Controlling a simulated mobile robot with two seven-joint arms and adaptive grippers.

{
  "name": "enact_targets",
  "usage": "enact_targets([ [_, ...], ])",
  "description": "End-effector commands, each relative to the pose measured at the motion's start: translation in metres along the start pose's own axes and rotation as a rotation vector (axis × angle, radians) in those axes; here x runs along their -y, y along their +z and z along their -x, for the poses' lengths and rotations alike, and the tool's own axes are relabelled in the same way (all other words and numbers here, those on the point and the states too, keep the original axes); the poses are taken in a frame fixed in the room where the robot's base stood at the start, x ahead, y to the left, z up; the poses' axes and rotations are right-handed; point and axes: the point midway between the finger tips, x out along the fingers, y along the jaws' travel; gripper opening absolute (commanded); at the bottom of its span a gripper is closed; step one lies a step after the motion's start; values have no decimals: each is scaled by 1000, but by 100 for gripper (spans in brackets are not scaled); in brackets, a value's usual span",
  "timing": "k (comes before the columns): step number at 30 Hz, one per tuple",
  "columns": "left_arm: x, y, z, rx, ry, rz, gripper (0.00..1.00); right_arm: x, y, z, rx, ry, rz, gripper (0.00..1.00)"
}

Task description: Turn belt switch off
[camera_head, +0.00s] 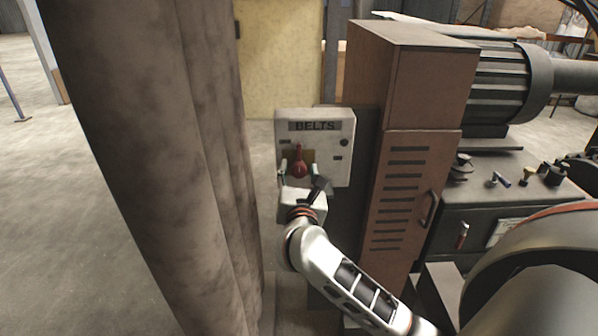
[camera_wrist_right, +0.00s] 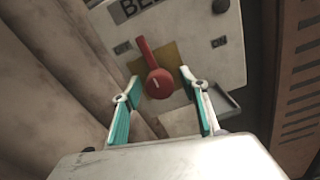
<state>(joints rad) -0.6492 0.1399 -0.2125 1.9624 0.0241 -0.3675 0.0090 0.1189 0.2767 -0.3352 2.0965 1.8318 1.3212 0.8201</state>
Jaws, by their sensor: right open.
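The red belt switch (camera_head: 299,164) sits on a pale control box (camera_head: 335,168) marked BELTS. Its lever points up in the head view. In the wrist view the red switch (camera_wrist_right: 158,84) shows a round hub and a lever pointing up, tilted slightly left, over a yellowish plate. My right gripper (camera_head: 298,172) is in front of the box. In the wrist view its open fingers (camera_wrist_right: 159,80) stand on either side of the hub, with gaps visible; I cannot tell whether either touches it. My left gripper is not in view.
A thick, pale brown column (camera_head: 150,150) stands close on the left of the box. A brown cabinet (camera_head: 405,190) with vents and a handle stands just right of it. Small labels (camera_wrist_right: 218,42) flank the switch, too blurred to read. Open floor lies at far left.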

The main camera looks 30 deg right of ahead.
Motion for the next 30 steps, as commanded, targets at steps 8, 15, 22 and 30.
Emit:
enact_targets([
  [8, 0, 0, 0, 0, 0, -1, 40, 0, -1, 22, -2, 0, -2, 44],
  [15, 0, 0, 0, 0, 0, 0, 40, 0, -1, 72, -4, 0, -3, 44],
  [22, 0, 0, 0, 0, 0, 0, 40, 0, -1, 108, -2, 0, 0, 44],
  [30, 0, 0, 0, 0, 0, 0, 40, 0, 0, 120, -1, 0, 0, 44],
])
